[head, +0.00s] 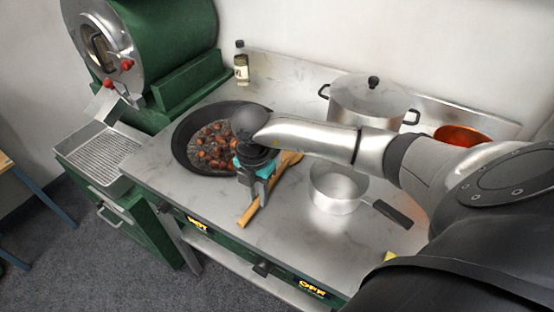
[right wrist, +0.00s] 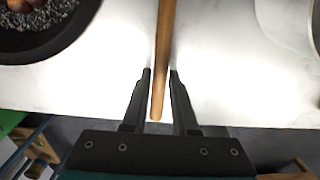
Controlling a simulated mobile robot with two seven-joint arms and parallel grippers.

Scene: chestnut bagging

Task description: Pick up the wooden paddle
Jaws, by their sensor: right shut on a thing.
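In the right wrist view the paddle's handle (right wrist: 166,35) runs between the two dark fingers. My right gripper (head: 258,192) reaches down over the handle and is shut on it; it also shows in the right wrist view (right wrist: 160,73). My wrist hides the middle of the paddle. I cannot tell whether the paddle is clear of the worktop. My left gripper is out of view.
The black pan (head: 181,154) with chestnuts stands left of the gripper. A steel saucepan (head: 335,200) stands close on the right. The green roaster (head: 165,45) is at back left.

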